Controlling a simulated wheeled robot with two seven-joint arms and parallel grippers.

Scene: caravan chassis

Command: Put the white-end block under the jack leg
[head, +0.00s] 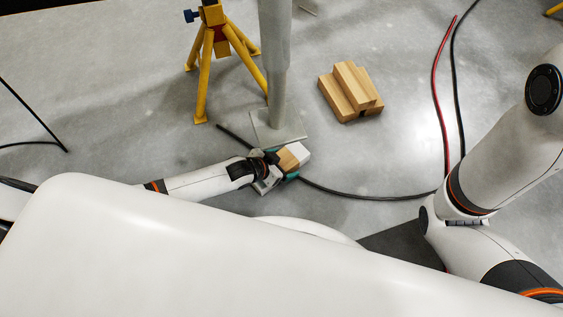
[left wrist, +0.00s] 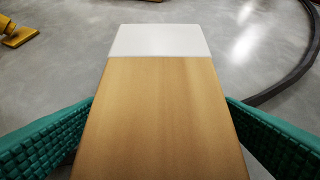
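The white-end block (head: 289,158) is a wooden block with one white end, near the foot of the jack leg in the head view. It fills the middle of the left wrist view (left wrist: 155,115), white end pointing away from me. My left gripper (head: 278,168) has its teal fingers on both sides of the block and appears shut on it. The jack leg (head: 277,70) is a grey upright post with a flat square foot plate (head: 277,127). The block is in front of the plate, its white end to the right. Whether the block touches the floor is unclear. My right gripper is out of view.
A yellow jack stand (head: 213,55) stands left of the leg. A stack of plain wooden blocks (head: 351,91) lies to the right. A black cable (head: 365,196) runs along the floor past the block, and a red cable (head: 440,95) lies further right. Open concrete floor surrounds them.

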